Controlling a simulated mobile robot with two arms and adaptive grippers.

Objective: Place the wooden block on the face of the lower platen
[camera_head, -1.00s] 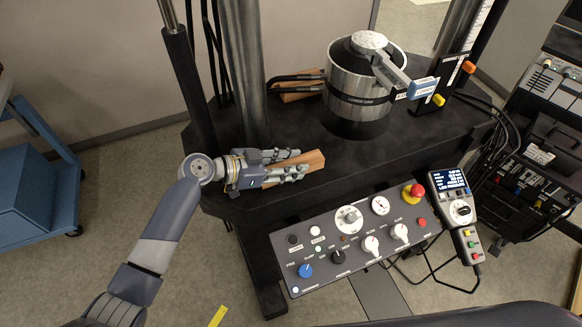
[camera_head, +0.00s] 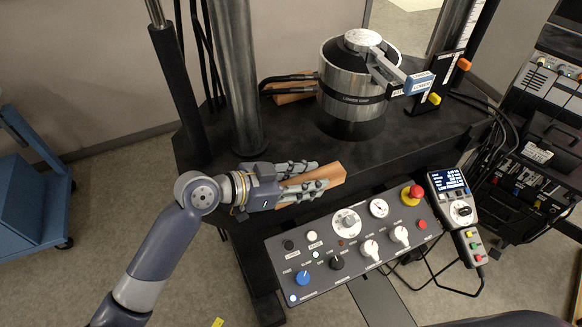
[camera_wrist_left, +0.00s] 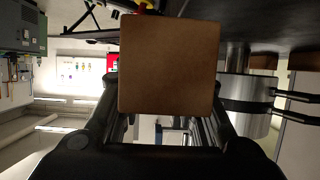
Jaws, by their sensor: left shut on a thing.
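The wooden block (camera_head: 335,179) is a tan, long piece held in my left gripper (camera_head: 321,176), jutting out past the fingertips to the right. It appears raised above the black machine bed near its front edge, beside the control panel. In the left wrist view the block (camera_wrist_left: 169,68) shows its flat brown end between the fingers. My right gripper is not in view.
A blue-ended lever (camera_head: 419,82) sticks out right of the cylinder. A second wooden piece (camera_head: 294,94) lies behind, beside black hoses. A tall steel column (camera_head: 235,90) stands left. The control panel (camera_head: 350,240) and pendant (camera_head: 455,200) are in front.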

